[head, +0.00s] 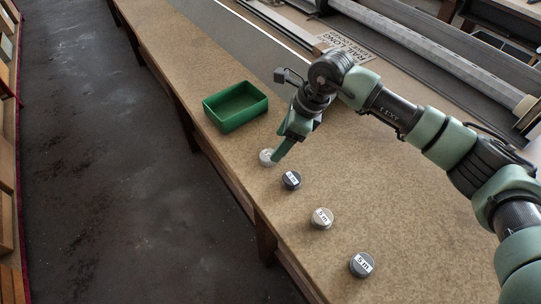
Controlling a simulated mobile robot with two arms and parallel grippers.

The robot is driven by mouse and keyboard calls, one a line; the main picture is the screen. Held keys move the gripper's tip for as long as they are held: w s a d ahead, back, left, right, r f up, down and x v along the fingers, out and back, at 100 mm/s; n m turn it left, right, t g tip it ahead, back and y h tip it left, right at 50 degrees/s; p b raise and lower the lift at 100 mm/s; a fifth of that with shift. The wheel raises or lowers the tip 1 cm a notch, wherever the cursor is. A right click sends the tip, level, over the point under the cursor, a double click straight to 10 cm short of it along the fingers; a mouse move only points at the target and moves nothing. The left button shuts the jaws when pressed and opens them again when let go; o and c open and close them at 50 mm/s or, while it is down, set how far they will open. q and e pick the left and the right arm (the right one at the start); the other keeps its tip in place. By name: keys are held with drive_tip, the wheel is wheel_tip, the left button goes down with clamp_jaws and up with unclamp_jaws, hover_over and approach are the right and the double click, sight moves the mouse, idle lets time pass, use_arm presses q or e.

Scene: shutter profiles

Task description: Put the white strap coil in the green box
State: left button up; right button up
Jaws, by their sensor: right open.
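A pale, whitish strap coil (266,158) lies on the tan bench, partly hidden by my right gripper. The green box (236,107) is an open rectangular tray on the bench, behind and left of this coil. My right gripper (278,155) points down with its fingertips at the pale coil. It is open, and I cannot tell whether its fingers touch the coil. My left gripper is not in view.
A dark coil (291,180), a beige-grey coil (321,218) and a dark grey coil (361,265) lie in a row towards the front. The green box looks empty. Long metal profiles (420,45) lie along the back. The bench edge drops to a dark floor at left.

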sight(269, 155)
drive_tip(key=p+x, duration=0.1)
drive_tip(key=x, duration=0.1)
drive_tip(key=p+x, duration=0.1)
drive_tip(key=x, duration=0.1)
drive_tip(key=shift+a+f, duration=0.2)
drive_tip(key=shift+a, duration=0.25)
drive_tip(key=shift+a+f, duration=0.15)
drive_tip(key=shift+f, duration=0.25)
clamp_jaws()
